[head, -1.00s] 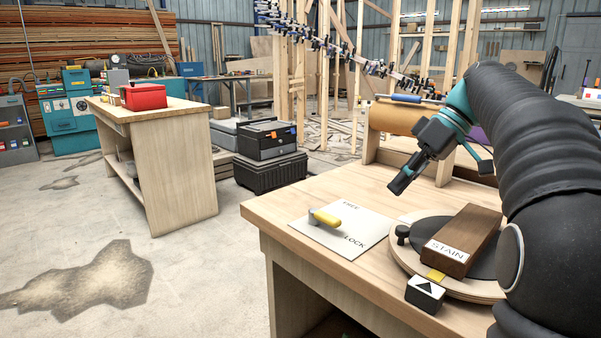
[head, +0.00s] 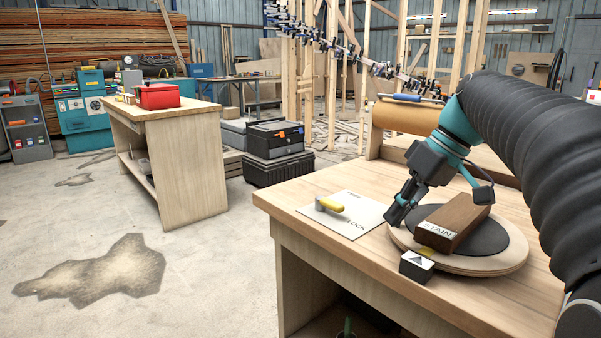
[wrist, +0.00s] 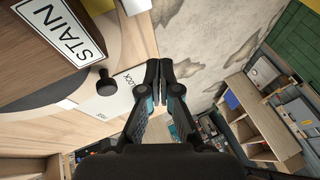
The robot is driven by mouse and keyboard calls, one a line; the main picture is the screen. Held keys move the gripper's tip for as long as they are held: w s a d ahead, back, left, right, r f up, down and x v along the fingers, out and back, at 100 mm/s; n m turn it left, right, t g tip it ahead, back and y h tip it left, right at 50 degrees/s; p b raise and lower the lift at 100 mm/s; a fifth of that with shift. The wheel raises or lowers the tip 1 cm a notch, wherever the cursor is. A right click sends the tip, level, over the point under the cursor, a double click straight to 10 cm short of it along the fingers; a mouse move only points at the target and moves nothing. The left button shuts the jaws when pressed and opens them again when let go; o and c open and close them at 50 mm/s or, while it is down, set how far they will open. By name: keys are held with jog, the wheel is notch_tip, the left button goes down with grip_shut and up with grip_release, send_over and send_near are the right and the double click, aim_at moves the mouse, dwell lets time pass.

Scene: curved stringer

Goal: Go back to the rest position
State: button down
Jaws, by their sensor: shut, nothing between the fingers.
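My gripper (head: 396,215) is shut and empty. In the head view it points down and to the left, over the left edge of the round turntable (head: 497,262), beside the brown block with the STAIN label (head: 459,222). In the wrist view my gripper (wrist: 160,82) shows its fingertips together, apart from the block (wrist: 48,30) and the black knob (wrist: 106,82). In the head view the knob is hidden behind my gripper. I cannot tell whether my fingers touch the turntable.
A tan roll (head: 405,115) stands behind.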

jog(key=s+f+m+t+h, duration=0.4)
jog(key=s+f+m+h, duration=0.1)
jog(key=s+f, duration=1.3)
jog(key=shift+a+f+m+t+h, duration=0.15)
jog(key=shift+a+m+t+h, duration=0.2)
jog(key=shift+m, duration=0.35)
